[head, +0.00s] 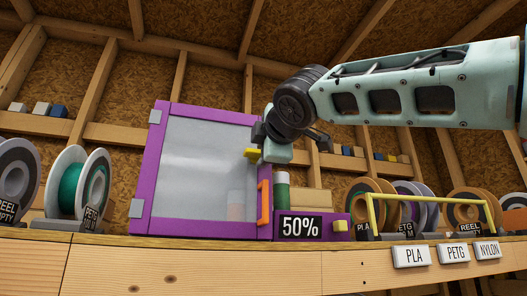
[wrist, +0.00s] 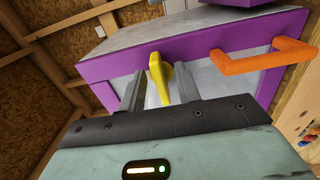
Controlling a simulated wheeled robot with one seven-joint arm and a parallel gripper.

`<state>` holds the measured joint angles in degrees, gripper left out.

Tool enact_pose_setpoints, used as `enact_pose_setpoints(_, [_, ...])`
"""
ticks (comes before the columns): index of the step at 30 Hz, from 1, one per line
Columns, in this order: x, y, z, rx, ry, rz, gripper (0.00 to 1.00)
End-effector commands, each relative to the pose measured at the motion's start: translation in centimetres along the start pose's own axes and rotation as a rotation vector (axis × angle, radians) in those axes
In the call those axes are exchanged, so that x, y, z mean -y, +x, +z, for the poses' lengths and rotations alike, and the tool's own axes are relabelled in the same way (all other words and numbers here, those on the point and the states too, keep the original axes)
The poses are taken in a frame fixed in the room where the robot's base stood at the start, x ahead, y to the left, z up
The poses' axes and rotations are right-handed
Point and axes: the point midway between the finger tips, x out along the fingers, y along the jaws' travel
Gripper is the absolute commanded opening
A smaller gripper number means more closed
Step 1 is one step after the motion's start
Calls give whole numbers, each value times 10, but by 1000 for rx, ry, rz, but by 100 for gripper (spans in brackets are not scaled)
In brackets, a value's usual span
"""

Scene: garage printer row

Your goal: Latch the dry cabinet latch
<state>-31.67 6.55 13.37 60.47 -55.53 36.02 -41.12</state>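The dry cabinet (head: 165,115) is a purple-framed box on the bench, with a clear, hazy door (head: 195,165). The door looks shut or nearly so; I cannot see a clear gap. The yellow latch (head: 252,153) is at the upper right of the door, above the orange handle (head: 263,203). In the wrist view the yellow latch (wrist: 158,78) stands between my two fingers, with the orange handle (wrist: 262,57) to the right. My gripper (wrist: 158,92) is open around the latch, and contact is hard to judge. In the head view my gripper (head: 268,142) partly hides the cabinet's upper right corner.
A 50% display (head: 300,227) with a yellow knob (head: 340,226) is right of the cabinet. Spools (head: 75,185) stand on the left, and more spools (head: 465,205) are on the right behind a yellow frame (head: 430,198). The bench front (head: 200,265) carries labels.

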Motion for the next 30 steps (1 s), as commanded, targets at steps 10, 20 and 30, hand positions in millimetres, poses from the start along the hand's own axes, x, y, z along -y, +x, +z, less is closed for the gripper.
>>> enact_pose_setpoints(10, [1, -9, 0, -2, 0, 2, 33])
enact_pose_setpoints(20, [3, -77, 0, -3, 0, 5, 33])
enact_pose_setpoints(30, [2, -149, 0, -1, 0, 3, 33])
